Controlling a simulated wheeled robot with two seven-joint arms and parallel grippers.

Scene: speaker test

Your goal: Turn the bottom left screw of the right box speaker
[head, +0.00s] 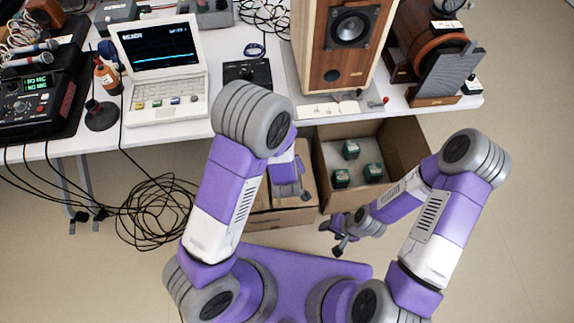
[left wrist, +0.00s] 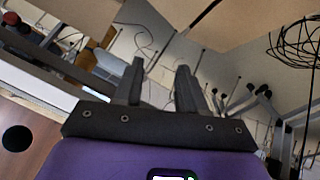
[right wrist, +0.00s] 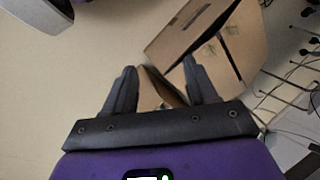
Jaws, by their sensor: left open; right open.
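A wooden box speaker (head: 340,62) stands upright on the white table at the top of the head view. It has a dark round driver and a round hole below it; its top is cut off by the frame. I cannot make out single screws on it. Its left or right place in a pair does not show. My right gripper (head: 338,241) is open and empty, low in front of the table, apart from the speaker; its spread fingers show in the right wrist view (right wrist: 159,66). My left gripper (head: 303,192) is open and empty over a cardboard box; its fingers show in the left wrist view (left wrist: 160,72).
A laptop-like device (head: 160,70) stands left of the speaker, and a wooden cylindrical device (head: 428,45) right of it. An open cardboard box (head: 408,142) with green-topped items (head: 351,149) sits below the table edge. Coiled black cables (head: 155,212) lie on the floor at left.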

